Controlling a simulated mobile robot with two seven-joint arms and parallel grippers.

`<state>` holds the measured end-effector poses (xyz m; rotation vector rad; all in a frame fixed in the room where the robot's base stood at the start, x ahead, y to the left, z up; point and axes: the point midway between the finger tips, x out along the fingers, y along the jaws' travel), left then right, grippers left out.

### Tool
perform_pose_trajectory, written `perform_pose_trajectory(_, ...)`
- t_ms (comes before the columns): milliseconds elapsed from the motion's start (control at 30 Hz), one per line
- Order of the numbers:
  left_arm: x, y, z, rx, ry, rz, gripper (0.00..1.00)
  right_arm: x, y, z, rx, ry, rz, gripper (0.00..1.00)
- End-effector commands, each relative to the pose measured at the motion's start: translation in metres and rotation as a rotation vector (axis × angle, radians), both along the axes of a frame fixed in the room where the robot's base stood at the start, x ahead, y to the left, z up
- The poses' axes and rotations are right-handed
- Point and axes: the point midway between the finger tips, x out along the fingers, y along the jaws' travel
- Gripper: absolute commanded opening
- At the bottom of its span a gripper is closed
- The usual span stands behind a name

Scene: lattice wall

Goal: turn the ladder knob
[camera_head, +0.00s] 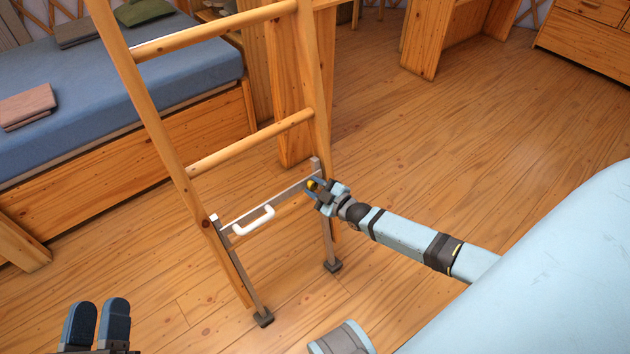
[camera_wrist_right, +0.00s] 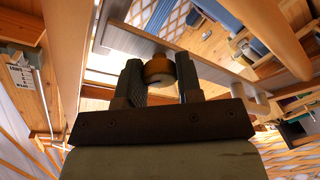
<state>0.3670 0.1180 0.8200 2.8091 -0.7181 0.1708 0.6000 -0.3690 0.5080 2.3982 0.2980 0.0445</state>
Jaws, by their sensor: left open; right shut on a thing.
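The wooden ladder (camera_head: 165,130) leans in the middle of the head view, with a metal crossbar (camera_head: 285,193) and metal feet at its lower end. The small yellow ladder knob (camera_head: 311,185) is at the right end of the crossbar. My right gripper (camera_head: 318,190) is shut on it. In the right wrist view the round knob (camera_wrist_right: 158,68) sits between the two dark fingertips of the gripper (camera_wrist_right: 160,82); its lower part is partly in shadow. My left gripper (camera_head: 98,312) is open and empty at the bottom left, well away from the ladder.
A white handle (camera_head: 254,221) is fixed on the crossbar left of the knob. A bed with a blue mattress (camera_head: 110,85) stands behind the ladder at left. A wooden dresser (camera_head: 590,35) stands at the far right. The wooden floor between is clear.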

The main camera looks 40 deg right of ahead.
Motion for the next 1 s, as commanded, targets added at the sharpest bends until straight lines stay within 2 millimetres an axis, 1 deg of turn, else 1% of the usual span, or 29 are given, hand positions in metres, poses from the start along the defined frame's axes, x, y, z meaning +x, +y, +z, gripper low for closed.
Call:
perform_pose_trajectory(33,-0.001,0.000,0.011,-0.008,-0.017,0.005,0.43,0.000,0.000,0.004,-0.046,-0.001,0.010,0.09)
perform_pose_trajectory(100,-0.001,0.002,0.016,-0.014,-0.034,0.012,0.43,0.000,0.000,0.004,-0.109,-0.006,0.024,0.09)
perform_pose_trajectory(300,0.003,0.009,-0.012,0.067,0.085,0.040,0.43,0.000,0.000,0.003,-0.279,-0.019,0.061,0.09)
perform_pose_trajectory(500,0.003,0.015,-0.031,0.119,0.164,0.057,0.43,-0.001,0.000,0.002,-0.417,-0.030,0.091,0.09)
perform_pose_trajectory(733,0.002,0.020,-0.043,0.155,0.218,0.068,0.43,-0.001,-0.001,0.001,-0.518,-0.039,0.113,0.09)
perform_pose_trajectory(1000,0.001,0.023,-0.050,0.169,0.241,0.073,0.43,0.000,-0.001,0.001,-0.564,-0.043,0.123,0.09)
